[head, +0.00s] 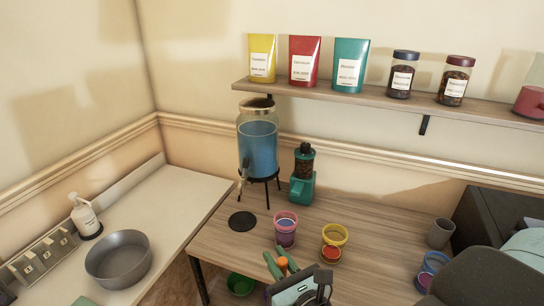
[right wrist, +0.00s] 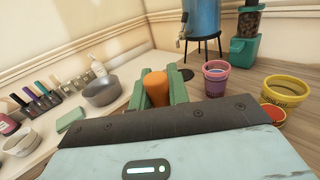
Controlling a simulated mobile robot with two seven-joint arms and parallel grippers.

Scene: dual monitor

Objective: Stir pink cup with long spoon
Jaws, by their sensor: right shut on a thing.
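The pink cup (head: 286,237) stands upright on the wooden table with a bluish-purple content; it also shows in the right wrist view (right wrist: 215,80). My right gripper (head: 281,266) has green fingers and is at the table's front, before and slightly left of the pink cup in the head view. It is shut on an orange piece (head: 283,263), which looks like the end of the long spoon; it also shows between the fingers in the right wrist view (right wrist: 155,88). The rest of the spoon is hidden. My left gripper is not in view.
A yellow cup (head: 334,235) and a small red container stand right of the pink cup. Behind are a blue-filled dispenser (head: 258,150) on a stand and a green grinder (head: 302,185). A black disc (head: 242,221) lies left. A grey bowl (head: 118,260) sits on the left counter.

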